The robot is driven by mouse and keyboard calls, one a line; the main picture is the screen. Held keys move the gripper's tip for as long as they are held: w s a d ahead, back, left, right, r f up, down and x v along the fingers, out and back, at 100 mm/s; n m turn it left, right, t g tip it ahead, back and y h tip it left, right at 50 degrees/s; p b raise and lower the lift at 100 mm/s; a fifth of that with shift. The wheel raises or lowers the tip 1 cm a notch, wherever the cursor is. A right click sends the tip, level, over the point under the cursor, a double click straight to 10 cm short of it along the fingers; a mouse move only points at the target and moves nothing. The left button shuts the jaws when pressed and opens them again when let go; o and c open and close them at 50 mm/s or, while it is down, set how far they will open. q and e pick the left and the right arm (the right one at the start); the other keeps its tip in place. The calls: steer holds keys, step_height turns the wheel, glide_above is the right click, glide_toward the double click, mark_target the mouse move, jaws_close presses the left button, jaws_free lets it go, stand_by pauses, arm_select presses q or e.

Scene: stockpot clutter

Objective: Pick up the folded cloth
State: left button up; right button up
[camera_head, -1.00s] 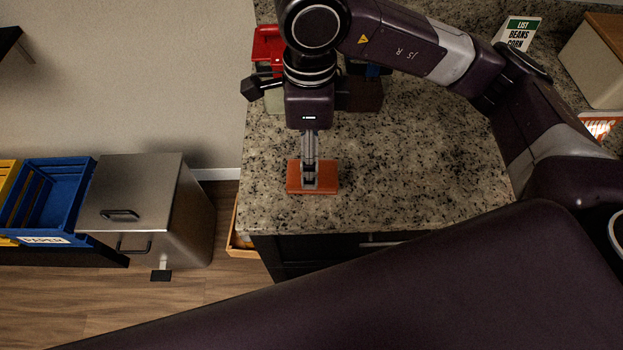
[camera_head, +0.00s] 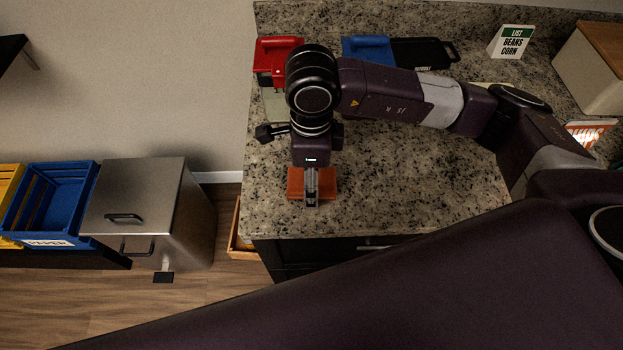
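The folded cloth (camera_head: 328,183) is a flat orange-red rectangle on the speckled countertop, near its front left. My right gripper (camera_head: 311,203) points down over it, its narrow grey fingers crossing the middle of the cloth in the picture and reaching its front edge. The fingers hide the cloth's middle. I cannot tell whether they are open or shut, or whether they touch the cloth. The cloth appears to lie on the counter. My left gripper is not in view.
Behind my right arm on the countertop (camera_head: 420,200) are a red object (camera_head: 277,50), a blue object (camera_head: 367,49) and a black handled item (camera_head: 425,52). A list sign (camera_head: 512,41) and a bin (camera_head: 595,65) stand at the back right. The counter right of the cloth is clear.

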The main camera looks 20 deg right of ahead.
steer(key=c, duration=1.1)
steer(key=shift+o, duration=0.2)
steer(key=shift+r, duration=0.15)
step_height(320, 180, up, 20)
steer(key=b, duration=0.2)
